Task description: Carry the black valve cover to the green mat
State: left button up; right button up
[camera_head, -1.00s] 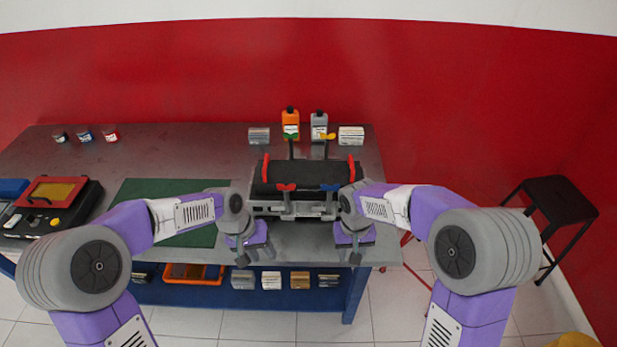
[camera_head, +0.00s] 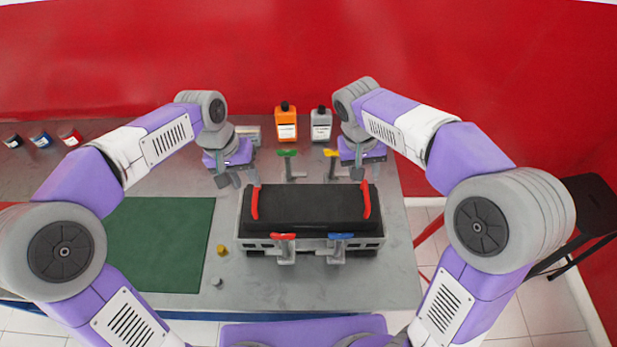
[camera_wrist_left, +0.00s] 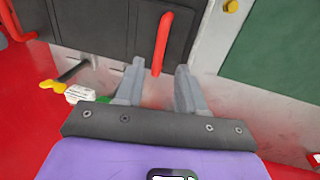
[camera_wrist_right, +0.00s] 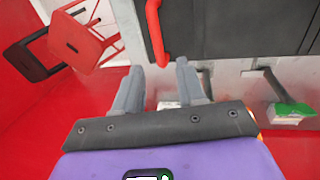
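The black valve cover (camera_head: 310,207) lies on the grey engine block (camera_head: 312,245), with a red handle at its left end (camera_head: 255,203) and another at its right end (camera_head: 367,200). The green mat (camera_head: 160,245) lies flat on the table left of the block and is bare where visible. My left gripper (camera_head: 237,180) is open near the left handle; in the left wrist view that handle's end (camera_wrist_left: 164,45) shows between the fingertips. My right gripper (camera_head: 357,172) is open near the right handle, whose end (camera_wrist_right: 156,35) shows between its fingertips. Neither handle is visibly gripped.
Green (camera_head: 287,153), yellow (camera_head: 331,153), red (camera_head: 284,236) and blue (camera_head: 340,237) clamp levers stand around the block. An orange bottle (camera_head: 286,125) and a grey bottle (camera_head: 320,125) stand behind it. A small yellow piece (camera_head: 221,249) lies between mat and block. A black stool (camera_head: 595,205) stands right.

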aim_at(255, 195)
pick_arm(q)
jog(key=shift+s+r, duration=0.15)
jog(key=shift+s, duration=0.25)
pick_arm(e)
jog(key=shift+s+r, duration=0.15)
jog(key=shift+s, duration=0.25)
pick_arm(q)
jog(key=shift+d+f, duration=0.25)
jog(key=shift+f, duration=1)
jog(key=shift+d+f, duration=0.25)
jog(key=shift+f, duration=1)
jog(key=shift+d+f, duration=0.25)
jog(key=shift+f, duration=1)
pick_arm(e)
jog(key=shift+d+f, duration=0.25)
jog(key=shift+f, duration=1)
jog(key=shift+d+f, duration=0.2)
jog(key=shift+f, duration=1.05)
jog(key=shift+d+f, duration=0.25)
jog(key=shift+f, duration=1)
pick_arm(q)
grip_shut()
pick_arm(e)
grip_shut()
pick_arm(q)
jog(key=shift+r, duration=0.1)
pick_arm(e)
jog(key=shift+r, duration=0.1)
